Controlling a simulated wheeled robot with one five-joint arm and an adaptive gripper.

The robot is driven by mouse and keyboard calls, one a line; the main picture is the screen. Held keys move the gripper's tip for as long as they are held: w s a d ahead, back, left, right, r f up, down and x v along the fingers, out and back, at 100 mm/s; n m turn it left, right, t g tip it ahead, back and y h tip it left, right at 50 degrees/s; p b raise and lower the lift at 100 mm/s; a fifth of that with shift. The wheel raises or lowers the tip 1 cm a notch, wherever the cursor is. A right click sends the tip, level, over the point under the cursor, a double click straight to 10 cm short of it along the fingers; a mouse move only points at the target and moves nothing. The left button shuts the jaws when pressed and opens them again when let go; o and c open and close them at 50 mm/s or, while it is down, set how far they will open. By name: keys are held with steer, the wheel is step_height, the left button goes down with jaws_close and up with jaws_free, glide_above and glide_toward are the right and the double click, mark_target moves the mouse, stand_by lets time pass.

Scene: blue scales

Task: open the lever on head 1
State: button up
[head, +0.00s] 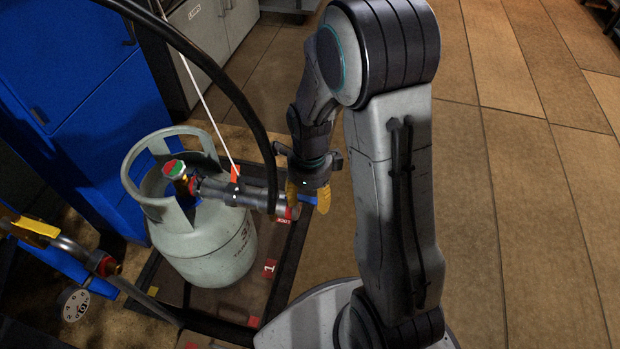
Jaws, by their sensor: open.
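The grey filling head (235,192) reaches from the valve of a pale green gas cylinder (215,250) toward the right. The cylinder stands upright on the dark scale platform (292,262), which has a red tag marked 1. My gripper (308,197) is open, its yellow fingertips pointing down at the right end of the head. A small blue part (306,199), perhaps the lever, shows between the fingertips. Whether the fingers touch it I cannot tell. A red end piece and small label sit just below the left finger.
A second head with a yellow handle (36,227) is at the left. A thick black hose (225,85) and a white cord (205,100) run over the cylinder. Blue cabinets (75,80) stand behind. The tiled floor (540,200) at the right is clear.

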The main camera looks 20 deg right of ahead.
step_height(320, 180, up, 11)
stand_by(0.5)
steer(key=shift+f, duration=0.1)
stand_by(0.3)
step_height(320, 180, up, 19)
steer(key=n+t+p, duration=0.2)
steer(key=n+p, duration=0.9)
steer(key=p, duration=0.4)
glide_above(310, 202)
steer(key=s, duration=0.6)
steer(key=s+r+n+p, duration=0.4)
steer(key=r+n+p, duration=0.3)
steer(key=r, duration=0.1)
steer(key=s+r+n+t+p, duration=0.1)
steer(key=s+r+n+p, duration=0.2)
steer(key=r+n+p, duration=0.4)
steer(key=shift+p+v, duration=0.5)
steer(key=shift+v, duration=0.5)
